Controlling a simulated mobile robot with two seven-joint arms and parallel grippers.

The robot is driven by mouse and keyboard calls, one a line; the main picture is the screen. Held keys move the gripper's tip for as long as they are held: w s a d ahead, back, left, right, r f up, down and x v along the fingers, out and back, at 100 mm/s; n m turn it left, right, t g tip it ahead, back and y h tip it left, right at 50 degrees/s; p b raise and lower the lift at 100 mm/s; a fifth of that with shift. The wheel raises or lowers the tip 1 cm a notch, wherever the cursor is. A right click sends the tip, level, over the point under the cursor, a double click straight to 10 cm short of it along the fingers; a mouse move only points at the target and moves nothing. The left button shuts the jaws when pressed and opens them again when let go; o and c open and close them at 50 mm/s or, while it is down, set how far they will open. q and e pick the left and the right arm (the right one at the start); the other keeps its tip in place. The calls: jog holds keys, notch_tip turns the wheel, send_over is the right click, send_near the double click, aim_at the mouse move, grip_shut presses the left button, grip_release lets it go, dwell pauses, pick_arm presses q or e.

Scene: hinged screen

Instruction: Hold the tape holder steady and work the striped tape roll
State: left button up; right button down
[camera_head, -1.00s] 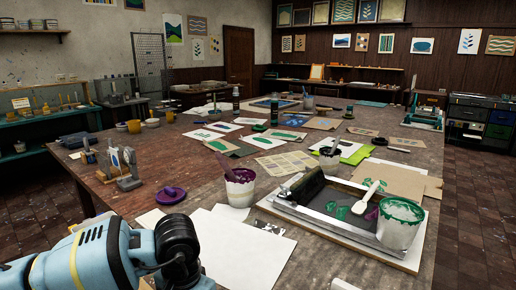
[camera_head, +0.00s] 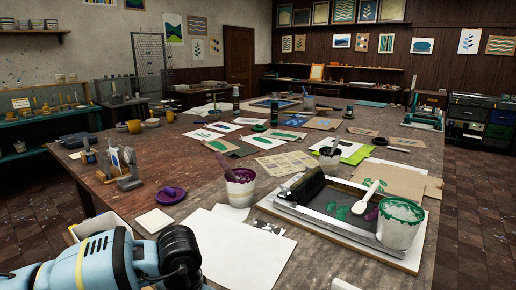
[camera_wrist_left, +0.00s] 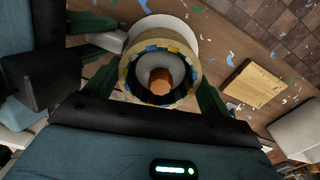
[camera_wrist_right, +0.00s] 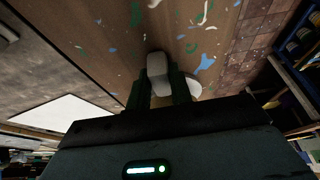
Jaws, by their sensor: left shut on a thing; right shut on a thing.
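The striped tape roll (camera_wrist_left: 128,77), tan with blue and yellow patches inside its rim, sits around an orange-brown hub in the left wrist view. My left gripper (camera_wrist_left: 158,98) is shut on the roll, with a green finger on each side. A white rounded part of the tape holder (camera_wrist_left: 178,28) shows behind the roll. My right gripper (camera_wrist_right: 160,92) is shut on a pale grey tab (camera_wrist_right: 157,68), seemingly part of the holder. In the head view my left arm covers the roll, and my right gripper is out of view.
A cream square (camera_head: 154,220) and white paper (camera_head: 245,250) lie near my left arm. A purple lid (camera_head: 171,194), a purple-stained tub (camera_head: 239,187) and a screen frame (camera_head: 340,232) with a green-stained tub (camera_head: 400,224) stand further along. A tool stand (camera_head: 128,178) is at left.

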pick_arm(q)
jog(key=shift+f, duration=1)
jog(key=shift+r, duration=0.1)
jog(key=shift+r, duration=2.5)
jog(key=shift+w, duration=0.1)
jog(key=shift+f, duration=2.6)
jog(key=shift+r, duration=2.6)
jog(key=shift+r+m, duration=0.4)
jog(key=shift+m, duration=0.4)
